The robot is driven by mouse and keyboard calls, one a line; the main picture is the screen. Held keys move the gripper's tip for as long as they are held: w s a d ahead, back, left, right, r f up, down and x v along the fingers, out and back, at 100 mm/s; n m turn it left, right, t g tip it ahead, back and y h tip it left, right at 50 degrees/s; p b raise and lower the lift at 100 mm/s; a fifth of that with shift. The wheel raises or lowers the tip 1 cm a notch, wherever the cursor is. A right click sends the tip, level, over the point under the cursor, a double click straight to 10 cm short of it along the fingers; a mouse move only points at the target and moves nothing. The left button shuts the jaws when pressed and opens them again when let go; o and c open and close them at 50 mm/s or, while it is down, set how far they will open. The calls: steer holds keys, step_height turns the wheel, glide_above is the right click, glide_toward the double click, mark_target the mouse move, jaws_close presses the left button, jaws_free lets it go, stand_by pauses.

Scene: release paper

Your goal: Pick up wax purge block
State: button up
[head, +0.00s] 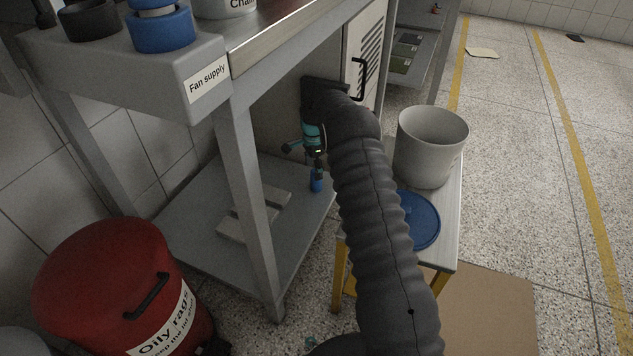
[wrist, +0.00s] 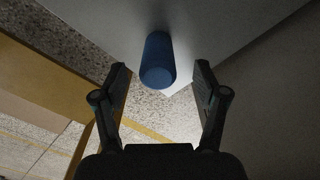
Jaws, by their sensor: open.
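A small blue cylinder (head: 317,181), which looks like the wax purge block though no label shows, stands near the edge of the bench's grey lower shelf (head: 190,225). In the wrist view the blue cylinder (wrist: 158,60) lies between and slightly beyond my open fingertips, close to a corner of the grey surface. My gripper (head: 317,162) points down just above it in the head view, and my dark sleeved arm hides part of it. In the wrist view my gripper (wrist: 161,78) has clear gaps to the cylinder on both sides and holds nothing.
Pale flat blocks (head: 253,212) lie farther left on the shelf. A bench leg (head: 248,200) stands to the left. A stool (head: 452,225) with a grey bucket (head: 430,145) and blue disc (head: 417,220) stands right. A red bin (head: 110,285) is front left.

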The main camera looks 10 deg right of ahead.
steer(key=shift+d+f+b, duration=0.2)
steer(key=shift+f, duration=1.15)
steer(key=shift+d+f+b, duration=0.2)
steer(key=shift+f, duration=1.1)
steer(key=c, duration=1.3)
